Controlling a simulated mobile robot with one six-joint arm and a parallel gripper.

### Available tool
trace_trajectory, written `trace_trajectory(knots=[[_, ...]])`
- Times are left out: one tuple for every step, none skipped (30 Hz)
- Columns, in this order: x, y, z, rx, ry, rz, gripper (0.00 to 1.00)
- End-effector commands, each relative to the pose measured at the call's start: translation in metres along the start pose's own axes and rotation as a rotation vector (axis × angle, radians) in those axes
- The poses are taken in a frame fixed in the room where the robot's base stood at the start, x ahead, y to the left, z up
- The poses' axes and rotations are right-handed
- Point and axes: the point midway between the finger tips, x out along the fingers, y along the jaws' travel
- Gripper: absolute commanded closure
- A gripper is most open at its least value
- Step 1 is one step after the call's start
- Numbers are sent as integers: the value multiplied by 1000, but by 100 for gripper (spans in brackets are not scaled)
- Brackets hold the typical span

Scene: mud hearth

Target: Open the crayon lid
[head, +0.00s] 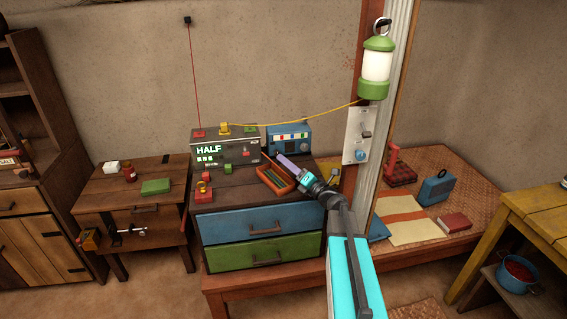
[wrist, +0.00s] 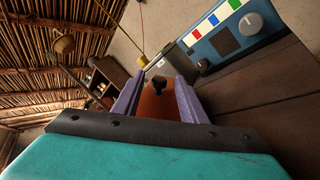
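The crayon box (head: 264,180) is an orange tray on top of the dark wooden chest, with thin greenish and yellow sticks showing in it. My gripper (head: 283,160) reaches over its right end with its purple fingers. In the wrist view the two purple fingers of my gripper (wrist: 157,80) stand apart. An orange-brown surface (wrist: 155,106) with a dark knob (wrist: 158,82) shows between them, perhaps the lid. Gaps show on both sides of the knob, so the fingers are not closed on it. Contact with the box cannot be told.
A blue panel box (head: 289,138) with coloured squares stands close behind, also in the wrist view (wrist: 230,38). A red-and-yellow item (head: 204,188) sits on the chest (head: 235,196). A post (head: 375,150) rises at right.

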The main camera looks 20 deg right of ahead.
Motion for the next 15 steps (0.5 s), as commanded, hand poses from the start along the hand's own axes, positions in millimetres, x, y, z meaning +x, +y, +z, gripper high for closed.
trace_trajectory(knots=[[-10,0,-1,0,-2,-2,61],[-14,0,-1,0,-2,-2,61],[-20,0,-1,-1,-2,-1,61],[-24,0,-1,0,-2,-1,61],[-28,0,-2,0,-2,-1,61],[-33,0,-2,0,-2,-1,61],[-37,0,-2,0,-2,-1,61],[-42,0,-2,1,-2,-1,61],[-47,0,-2,1,-1,0,61],[-51,1,-2,1,-1,0,61],[-55,1,-2,1,-1,0,61],[-62,0,-2,1,-1,-1,61],[-66,0,-2,0,-1,-1,61],[-71,0,-2,0,-1,-1,61],[-76,1,-2,0,-1,0,61]])
